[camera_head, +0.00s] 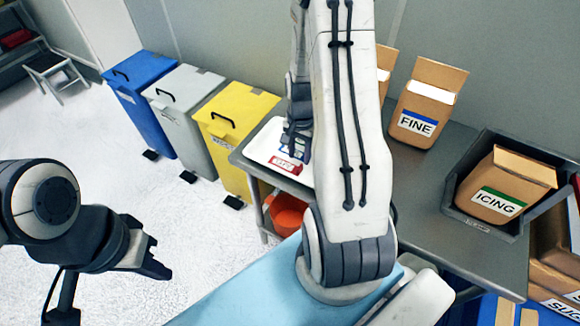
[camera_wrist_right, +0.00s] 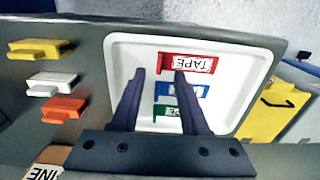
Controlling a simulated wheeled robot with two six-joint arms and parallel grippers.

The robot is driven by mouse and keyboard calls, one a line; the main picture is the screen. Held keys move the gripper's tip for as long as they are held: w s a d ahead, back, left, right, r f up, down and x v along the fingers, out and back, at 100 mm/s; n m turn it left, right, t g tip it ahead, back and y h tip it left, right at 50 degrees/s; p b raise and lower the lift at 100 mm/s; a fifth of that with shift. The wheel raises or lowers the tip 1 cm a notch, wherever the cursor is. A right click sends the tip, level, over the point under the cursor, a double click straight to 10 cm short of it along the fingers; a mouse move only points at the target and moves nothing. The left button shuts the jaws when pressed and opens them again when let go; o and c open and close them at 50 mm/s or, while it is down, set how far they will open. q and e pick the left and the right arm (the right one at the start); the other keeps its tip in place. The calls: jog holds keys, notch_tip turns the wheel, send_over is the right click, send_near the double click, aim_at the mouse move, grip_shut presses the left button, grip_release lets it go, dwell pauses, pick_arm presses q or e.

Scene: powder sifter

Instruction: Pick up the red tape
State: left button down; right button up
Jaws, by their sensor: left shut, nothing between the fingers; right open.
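The red tape (camera_wrist_right: 190,62), a flat piece with a white label reading TAPE, lies at the far end of a white tray (camera_wrist_right: 118,52) in the right wrist view. In the head view the red tape (camera_head: 285,166) shows in the tray (camera_head: 258,152) near the table's left corner. My right gripper (camera_wrist_right: 159,74) is open and empty over the tray. One finger overlaps the red tape's near edge in the picture; I cannot tell its height above it. In the head view my right gripper (camera_head: 295,150) partly hides the tray. My left gripper (camera_head: 160,262) is shut and empty, over the floor at left.
A blue-labelled piece (camera_wrist_right: 186,90) and a green one (camera_wrist_right: 170,114) share the tray. Yellow (camera_wrist_right: 40,48), white (camera_wrist_right: 50,84) and orange (camera_wrist_right: 62,108) pieces lie beside it. FINE (camera_head: 420,105) and ICING (camera_head: 505,185) boxes stand at right. Several bins stand beyond the table.

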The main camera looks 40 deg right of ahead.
aim_at(299, 168)
jog(key=shift+d+f+p, duration=0.1)
jog(key=shift+f+p, duration=0.4)
jog(key=shift+f, duration=2.45)
jog(key=shift+c, duration=0.3)
grip_shut()
